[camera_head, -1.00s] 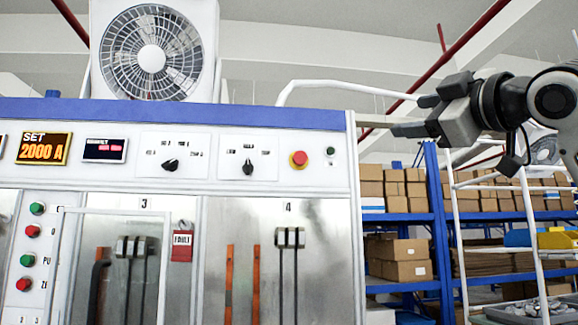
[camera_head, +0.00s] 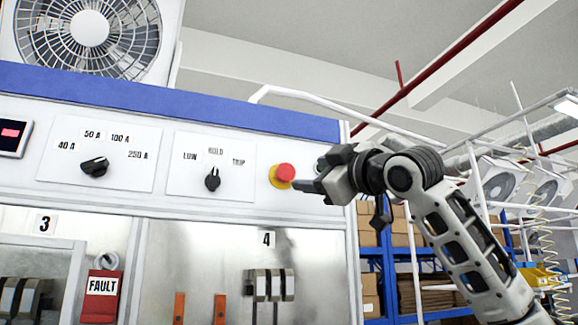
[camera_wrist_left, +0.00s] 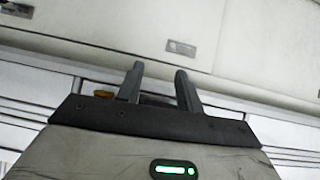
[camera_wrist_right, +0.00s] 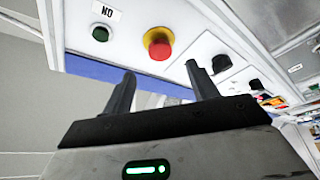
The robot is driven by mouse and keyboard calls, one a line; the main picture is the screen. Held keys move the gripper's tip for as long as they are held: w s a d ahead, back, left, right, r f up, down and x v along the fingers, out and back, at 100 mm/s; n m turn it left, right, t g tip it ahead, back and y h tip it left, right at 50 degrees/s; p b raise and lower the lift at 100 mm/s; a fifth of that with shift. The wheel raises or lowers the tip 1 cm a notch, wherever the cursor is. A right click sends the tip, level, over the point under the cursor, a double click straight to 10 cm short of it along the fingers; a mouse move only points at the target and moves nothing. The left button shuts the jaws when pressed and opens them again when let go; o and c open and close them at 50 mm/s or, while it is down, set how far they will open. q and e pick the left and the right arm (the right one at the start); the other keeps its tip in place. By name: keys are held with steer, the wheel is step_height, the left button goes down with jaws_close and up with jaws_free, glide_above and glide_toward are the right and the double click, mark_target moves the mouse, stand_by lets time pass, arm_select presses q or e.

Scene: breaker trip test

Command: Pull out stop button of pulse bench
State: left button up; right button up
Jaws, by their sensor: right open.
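The stop button (camera_head: 284,173) is a red mushroom head on a yellow collar, on the white upper panel of the pulse bench (camera_head: 320,215). My right gripper (camera_head: 303,184) is just right of it in the head view, its fingertips close to the button. In the right wrist view the button (camera_wrist_right: 158,46) shows beyond the gap between the two spread fingers of my right gripper (camera_wrist_right: 161,76); nothing is between them. My left gripper (camera_wrist_left: 159,70) shows only in its wrist view, fingers apart and empty, facing a pale panel. Whether the right fingers touch the button cannot be told.
A black selector knob (camera_head: 212,180) sits left of the button, and a current selector (camera_head: 94,167) further left. A dark green button (camera_wrist_right: 101,34) is beside the stop button in the right wrist view. A red FAULT tag (camera_head: 102,289) hangs below. Shelves with boxes stand at right.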

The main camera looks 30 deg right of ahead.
mark_target(288, 173)
steer(key=p+x, duration=0.2)
steer(key=x, duration=0.5)
steer(key=shift+w+r+p, duration=0.2)
steer(key=shift+w+p, duration=0.15)
arm_select(q)
steer(key=shift+w+a+r, duration=0.2)
steer(key=shift+a+r, duration=0.05)
steer(key=shift+r, duration=0.25)
steer(key=shift+w+a+r, duration=0.2)
steer(key=shift+a+r, duration=0.05)
steer(key=shift+r, duration=0.2)
arm_select(e)
steer(key=shift+w, duration=0.4)
